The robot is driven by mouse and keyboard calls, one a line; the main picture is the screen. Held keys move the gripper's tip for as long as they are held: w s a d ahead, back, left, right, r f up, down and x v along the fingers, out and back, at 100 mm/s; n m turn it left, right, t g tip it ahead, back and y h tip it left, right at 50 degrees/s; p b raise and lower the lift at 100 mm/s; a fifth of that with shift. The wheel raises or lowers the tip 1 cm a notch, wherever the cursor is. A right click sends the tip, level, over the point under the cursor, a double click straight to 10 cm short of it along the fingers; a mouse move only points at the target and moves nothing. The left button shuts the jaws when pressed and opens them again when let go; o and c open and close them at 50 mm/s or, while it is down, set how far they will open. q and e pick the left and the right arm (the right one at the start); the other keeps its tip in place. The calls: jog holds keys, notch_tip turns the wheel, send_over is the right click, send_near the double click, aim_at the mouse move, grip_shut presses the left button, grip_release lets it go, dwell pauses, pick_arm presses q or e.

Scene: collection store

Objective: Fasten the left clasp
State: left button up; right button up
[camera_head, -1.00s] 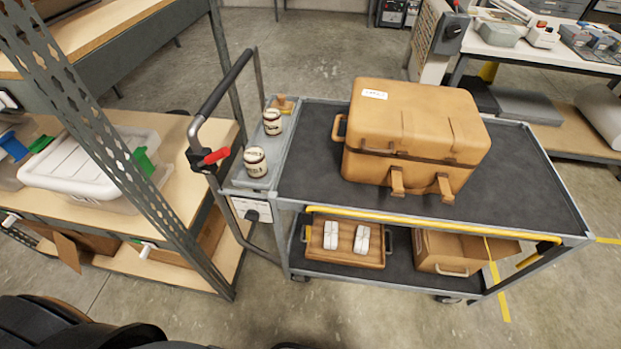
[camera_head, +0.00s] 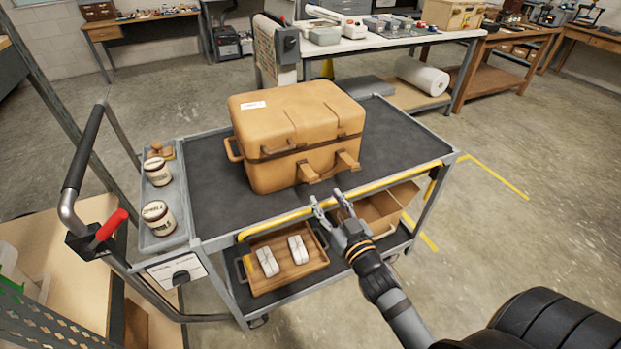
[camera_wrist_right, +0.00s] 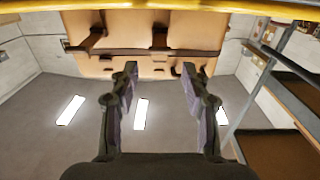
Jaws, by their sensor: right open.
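A tan case (camera_head: 270,125) with a closed-looking lid stands on the dark top of the cart (camera_head: 205,190). Two clasps stick out and down from its front: the left clasp (camera_head: 308,172) and the right clasp (camera_head: 347,160). Both look unfastened, hanging clear of the lid. My right gripper (camera_head: 328,201) is open and empty, in front of and below the clasps, near the yellow rail, touching neither. In the right wrist view the case (camera_wrist_right: 200,28) appears upside down beyond my open fingers (camera_wrist_right: 160,80). My left gripper is out of view.
The yellow rail (camera_head: 395,178) runs along the cart's front edge. Below are a wooden tray (camera_head: 283,285) with two white objects and an open box (camera_head: 378,208). Two jars (camera_head: 158,217) stand on the cart's left end. A shelf is at lower left.

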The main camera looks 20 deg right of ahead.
aim_at(315, 182)
jog(key=w+p, duration=0.2)
jog(key=w, duration=0.8)
jog(key=shift+w+p, duration=0.25)
jog(key=shift+p, duration=0.05)
grip_shut()
